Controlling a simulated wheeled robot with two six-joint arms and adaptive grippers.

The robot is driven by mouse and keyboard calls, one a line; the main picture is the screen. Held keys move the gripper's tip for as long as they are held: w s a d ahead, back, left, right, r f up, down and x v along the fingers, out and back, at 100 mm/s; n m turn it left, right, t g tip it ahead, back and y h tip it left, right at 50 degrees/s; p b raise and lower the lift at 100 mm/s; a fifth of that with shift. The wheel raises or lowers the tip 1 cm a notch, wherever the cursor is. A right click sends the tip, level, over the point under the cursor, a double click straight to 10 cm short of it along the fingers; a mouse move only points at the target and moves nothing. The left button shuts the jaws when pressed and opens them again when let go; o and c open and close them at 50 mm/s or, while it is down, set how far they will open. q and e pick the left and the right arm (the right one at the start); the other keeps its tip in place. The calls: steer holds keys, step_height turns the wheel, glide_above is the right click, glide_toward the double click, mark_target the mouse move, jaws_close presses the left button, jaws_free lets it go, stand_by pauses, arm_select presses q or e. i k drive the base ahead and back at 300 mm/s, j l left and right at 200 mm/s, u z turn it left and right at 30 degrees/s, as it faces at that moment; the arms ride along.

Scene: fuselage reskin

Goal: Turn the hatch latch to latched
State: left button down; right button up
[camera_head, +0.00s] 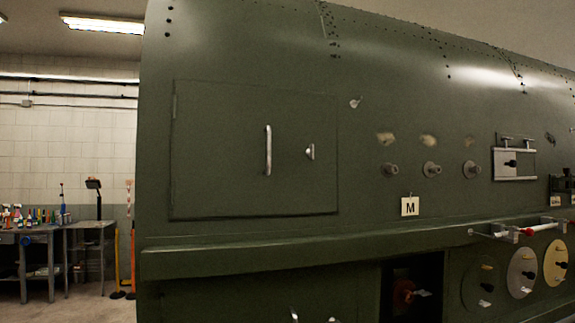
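The hatch (220,150) is a square green panel on the fuselage side, and it looks closed and flush with the skin. A long vertical silver handle (268,150) stands near its middle. The hatch latch (310,152) is a small silver knob to the right of the handle, near the hatch's right edge. Its grip looks about upright, but it is too small to tell which state it is in. Neither of my grippers can be made out in the head view, and nothing touches the latch.
A ledge (300,240) runs along the fuselage below the hatch. To the right are several round fittings (431,169), an "M" tag (410,206), a bracket (514,163) and a rod with red parts (525,231). Workbenches (48,235) stand far left. The space before the hatch looks clear.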

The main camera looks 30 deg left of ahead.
mark_target(310, 152)
steer(key=i+u, duration=0.1)
steer(key=u, duration=0.25)
steer(key=i+l+u, duration=0.1)
steer(key=u, duration=0.25)
steer(key=i+l+u, duration=0.1)
steer(key=u, duration=0.25)
